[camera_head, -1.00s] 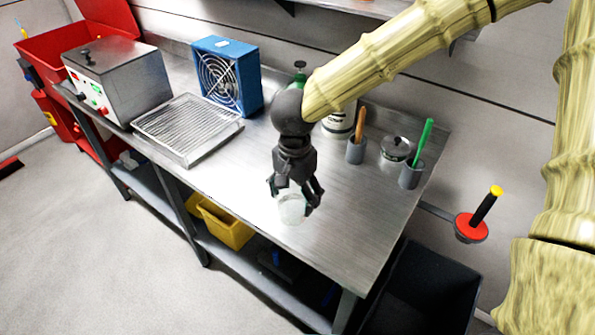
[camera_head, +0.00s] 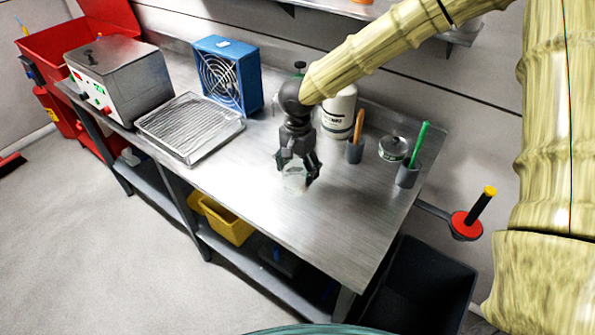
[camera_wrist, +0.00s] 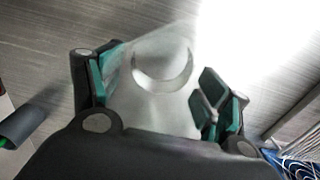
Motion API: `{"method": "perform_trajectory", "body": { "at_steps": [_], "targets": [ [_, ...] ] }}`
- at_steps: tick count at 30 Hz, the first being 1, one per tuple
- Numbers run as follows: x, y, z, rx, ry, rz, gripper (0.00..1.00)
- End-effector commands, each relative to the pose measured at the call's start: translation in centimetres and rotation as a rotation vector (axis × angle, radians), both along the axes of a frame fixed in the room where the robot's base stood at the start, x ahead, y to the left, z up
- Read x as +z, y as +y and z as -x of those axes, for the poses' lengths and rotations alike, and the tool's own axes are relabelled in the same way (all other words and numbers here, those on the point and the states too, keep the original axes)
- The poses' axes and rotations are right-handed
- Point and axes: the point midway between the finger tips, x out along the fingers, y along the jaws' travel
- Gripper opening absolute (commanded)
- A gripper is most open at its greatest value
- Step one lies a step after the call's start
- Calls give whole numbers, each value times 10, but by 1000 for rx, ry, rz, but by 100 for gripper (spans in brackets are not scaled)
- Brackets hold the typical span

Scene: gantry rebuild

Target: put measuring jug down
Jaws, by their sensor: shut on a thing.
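The measuring jug (camera_head: 294,180) is a small clear vessel between the fingers of my gripper (camera_head: 298,174), over the front middle part of the steel bench (camera_head: 340,225). In the wrist view the translucent jug (camera_wrist: 155,85) fills the space between the green-padded fingertips of my gripper (camera_wrist: 155,98), with a curved edge showing. My gripper is shut on it and points down. The jug looks close to the bench top, but I cannot tell whether its base touches.
A wire-topped tray (camera_head: 190,128), a blue fan (camera_head: 228,75) and a steel box unit (camera_head: 120,80) stand to the left. A white bottle (camera_head: 338,112), two grey cups (camera_head: 354,152) (camera_head: 407,176) and a tin (camera_head: 393,148) stand behind and right. The bench front right is clear.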

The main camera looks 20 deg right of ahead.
Motion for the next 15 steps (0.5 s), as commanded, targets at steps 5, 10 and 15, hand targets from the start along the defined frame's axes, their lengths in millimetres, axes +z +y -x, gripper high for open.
{"method": "perform_trajectory", "body": {
  "at_steps": [5, 10, 15],
  "targets": [
    [-18, 0, 0, 1, -1, 1, 43],
    [-20, 0, 0, 0, -1, 0, 43],
    [-21, 0, 0, 0, -1, -1, 43]
  ]
}}
